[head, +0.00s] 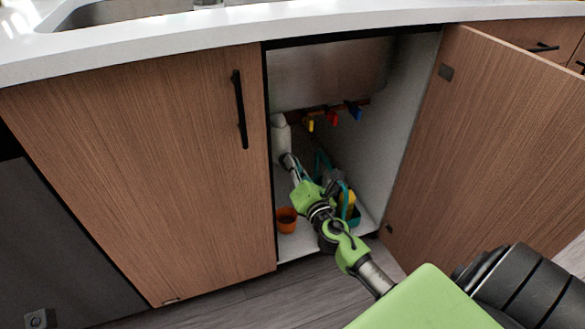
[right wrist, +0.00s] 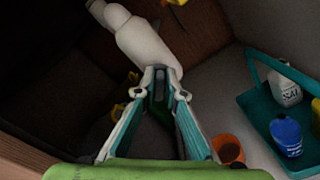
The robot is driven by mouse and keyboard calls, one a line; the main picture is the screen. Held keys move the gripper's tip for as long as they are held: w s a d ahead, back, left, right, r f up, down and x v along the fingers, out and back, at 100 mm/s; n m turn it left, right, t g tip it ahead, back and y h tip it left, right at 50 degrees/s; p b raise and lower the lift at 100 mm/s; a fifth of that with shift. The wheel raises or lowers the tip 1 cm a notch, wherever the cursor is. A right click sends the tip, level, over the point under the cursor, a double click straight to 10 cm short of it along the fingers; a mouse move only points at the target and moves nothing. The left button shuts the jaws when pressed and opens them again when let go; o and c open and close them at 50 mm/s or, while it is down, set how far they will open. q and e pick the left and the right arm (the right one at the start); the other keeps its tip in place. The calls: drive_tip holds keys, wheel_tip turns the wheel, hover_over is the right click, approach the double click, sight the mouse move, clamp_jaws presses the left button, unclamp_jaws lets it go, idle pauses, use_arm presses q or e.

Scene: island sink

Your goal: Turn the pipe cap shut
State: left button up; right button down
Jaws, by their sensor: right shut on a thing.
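A white pipe (head: 280,138) hangs at the left inside the open cabinet under the sink. In the right wrist view the white pipe (right wrist: 145,42) runs down to a rounded lower end, the pipe cap (right wrist: 160,64). My right gripper (head: 288,160) reaches in from the lower right and is shut on the pipe cap. In the right wrist view its fingertips (right wrist: 161,92) meet at the cap's lower end and partly hide it. How far the cap is turned cannot be told. My left gripper is not in view.
Yellow (head: 310,122), red (head: 333,118) and blue (head: 354,110) valve handles are at the back. An orange cup (head: 286,220) stands on the cabinet floor. A teal caddy (right wrist: 256,104) with bottles is to the right. The right door (head: 485,140) is open; the left door (head: 140,170) is shut.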

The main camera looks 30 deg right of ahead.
drive_tip(key=shift+s+d+f+m, duration=0.1)
drive_tip(key=shift+f+m, duration=0.05)
drive_tip(key=shift+m, duration=1.4)
drive_tip(key=shift+w+d+f+m, duration=0.1)
drive_tip(key=shift+f+m, duration=0.1)
drive_tip(key=shift+m, duration=1.4)
drive_tip(key=shift+s+f+m, duration=0.1)
drive_tip(key=shift+f+m, duration=0.05)
drive_tip(key=shift+m, duration=1.4)
drive_tip(key=c, duration=2.4)
unclamp_jaws()
drive_tip(key=v, duration=1.2)
drive_tip(key=shift+m, duration=0.3)
